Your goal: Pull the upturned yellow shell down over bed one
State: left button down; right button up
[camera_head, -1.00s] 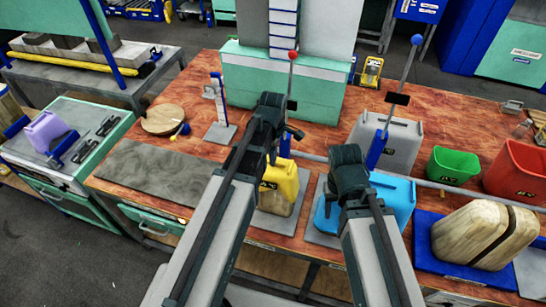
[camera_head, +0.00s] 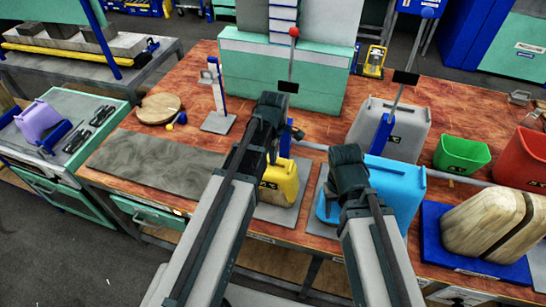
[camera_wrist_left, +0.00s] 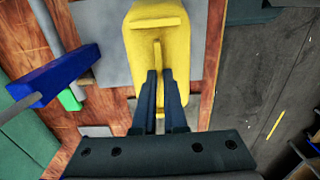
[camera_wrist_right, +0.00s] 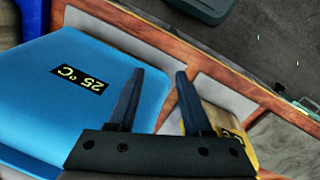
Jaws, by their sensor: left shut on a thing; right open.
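The yellow shell (camera_head: 287,186) stands on a grey plate (camera_head: 268,212) near the table's front edge, on the near side of the press post with the red knob. In the left wrist view the yellow shell (camera_wrist_left: 180,50) shows from above, with a raised rib. My left gripper (camera_head: 275,155) is shut on that rib; its fingers (camera_wrist_left: 160,75) lie along both sides. In the right wrist view, pale wood (camera_wrist_right: 222,112) shows beside the yellow. My right gripper (camera_wrist_right: 155,80) is open and empty, close to the blue shell (camera_wrist_right: 75,95). The shell's underside is hidden.
The blue shell (camera_head: 398,190) stands to the right, with a grey shell (camera_head: 400,125) behind it. A wooden block (camera_head: 490,225) sits on a blue bed (camera_head: 435,262). Green (camera_head: 462,154) and red (camera_head: 522,160) bins stand at right. A grey mat (camera_head: 155,165) lies left.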

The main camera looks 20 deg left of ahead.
pick_arm(q)
jog(key=shift+f+b, duration=0.6)
jog(key=shift+f, duration=0.05)
jog(key=c, duration=0.9)
grip_release()
jog(key=shift+r, duration=0.15)
notch_tip(320, 180, up, 14)
jog(key=p, duration=1.3)
jog(key=shift+f+p, duration=0.2)
jog(key=shift+p, duration=0.2)
jog(key=s+d+f+m+b, duration=0.5)
jog(key=s+f+m+b, duration=0.2)
jog(key=m, duration=0.3)
jog(key=s+d+f+m+y+b, duration=0.1)
jog(key=s+d+f+m+b, duration=0.4)
jog(key=m, duration=0.6)
notch_tip(320, 180, down, 4)
jog(key=s+b, duration=0.2)
jog(key=b, duration=0.1)
jog(key=shift+s+d+r+b, duration=0.15)
jog(key=shift+d+b, duration=0.1)
jog(key=shift+b, duration=0.15)
